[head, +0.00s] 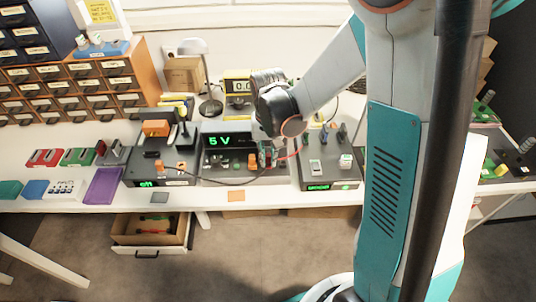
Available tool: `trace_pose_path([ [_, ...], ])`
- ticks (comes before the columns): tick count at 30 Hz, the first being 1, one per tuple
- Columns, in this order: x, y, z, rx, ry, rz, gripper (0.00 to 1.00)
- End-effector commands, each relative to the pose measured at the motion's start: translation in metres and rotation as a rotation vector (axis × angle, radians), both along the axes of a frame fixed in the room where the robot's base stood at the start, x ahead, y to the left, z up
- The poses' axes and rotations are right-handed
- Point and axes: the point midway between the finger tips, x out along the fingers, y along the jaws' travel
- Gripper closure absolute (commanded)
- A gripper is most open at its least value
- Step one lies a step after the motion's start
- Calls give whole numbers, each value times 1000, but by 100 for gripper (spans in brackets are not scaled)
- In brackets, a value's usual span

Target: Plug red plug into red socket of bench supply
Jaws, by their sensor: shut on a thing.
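The bench supply (215,166) is a dark box on the table with a green 5 V display (219,140). My gripper (268,158) is over the right part of its front panel, pointing down. It is shut on the red plug, which is mostly hidden between the fingers. A thin red cable (291,155) curves away to the right from the fingers. The red socket cannot be made out; my gripper covers that part of the panel. I cannot tell whether the plug touches the supply.
A dark unit with an orange top piece (155,128) stands left, and another unit (328,172) with switches stands right. A dark cable crosses the front panels. A yellow-framed meter (238,86) and lamp (205,55) stand behind.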

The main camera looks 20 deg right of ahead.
Motion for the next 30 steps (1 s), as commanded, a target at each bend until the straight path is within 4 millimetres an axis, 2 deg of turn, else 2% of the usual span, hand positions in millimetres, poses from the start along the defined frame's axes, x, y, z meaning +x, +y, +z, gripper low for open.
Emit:
trace_pose_path([
  [12,0,0,-4,0,0,0,98],
  [13,0,0,-4,0,0,0,83],
  [16,0,0,-4,0,0,0,62],
  [26,0,0,-3,0,0,0,62],
  [30,0,0,7,0,0,0,62],
])
